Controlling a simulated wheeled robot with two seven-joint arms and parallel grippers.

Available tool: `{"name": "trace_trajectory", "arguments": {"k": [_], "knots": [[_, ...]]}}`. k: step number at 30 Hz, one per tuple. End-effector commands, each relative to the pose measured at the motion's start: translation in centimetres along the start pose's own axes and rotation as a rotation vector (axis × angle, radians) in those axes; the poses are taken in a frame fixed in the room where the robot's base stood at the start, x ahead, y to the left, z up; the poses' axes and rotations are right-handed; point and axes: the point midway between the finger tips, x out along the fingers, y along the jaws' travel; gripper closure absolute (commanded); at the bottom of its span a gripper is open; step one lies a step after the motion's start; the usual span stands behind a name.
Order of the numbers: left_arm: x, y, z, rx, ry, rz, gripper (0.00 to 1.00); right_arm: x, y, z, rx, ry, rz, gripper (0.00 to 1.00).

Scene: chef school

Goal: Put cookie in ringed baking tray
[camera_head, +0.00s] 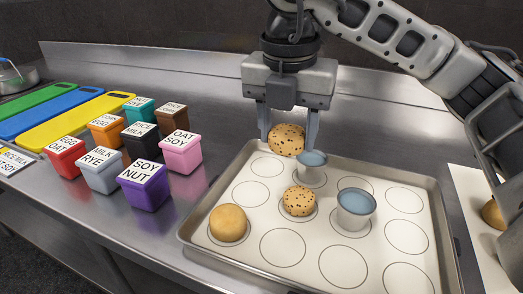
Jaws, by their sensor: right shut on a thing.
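My right gripper (290,140) points down over the far side of the ringed baking tray (190,228) and is shut on a speckled cookie (286,138). The held cookie looks above the tray, just left of and partly in front of a blue-topped cup (314,158); whether they touch I cannot tell. On the tray a plain cookie (228,223) sits in a ring at the front left. A second speckled cookie (299,201) sits in a middle ring. Another blue-topped cup (355,208) stands to its right. Several rings are empty. My left gripper is not in view.
Labelled boxes, among them a purple one (147,188) and a pink one (181,155), stand left of the tray. Green, blue and yellow cutting boards (78,124) lie farther left. A brown item (493,214) lies on a white sheet at right, partly behind my arm.

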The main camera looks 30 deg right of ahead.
Motion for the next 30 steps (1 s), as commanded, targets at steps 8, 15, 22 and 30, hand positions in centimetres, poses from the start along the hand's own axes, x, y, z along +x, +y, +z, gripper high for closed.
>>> {"name": "trace_trajectory", "arguments": {"k": [8, 15, 22, 30], "knots": [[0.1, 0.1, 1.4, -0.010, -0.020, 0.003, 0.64, 4.2, 4.0, 5.2, 0.003, 0.007, -0.004, 0.72], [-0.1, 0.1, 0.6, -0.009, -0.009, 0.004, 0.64, 8.1, 5.6, 7.4, 0.001, 0.001, -0.002, 0.72], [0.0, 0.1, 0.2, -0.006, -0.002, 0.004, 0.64, 9.4, 6.2, 8.1, 0.000, 0.001, -0.001, 0.72], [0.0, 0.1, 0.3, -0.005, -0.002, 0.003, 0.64, 12.9, 6.4, 8.0, -0.002, 0.000, -0.001, 0.72]]}}
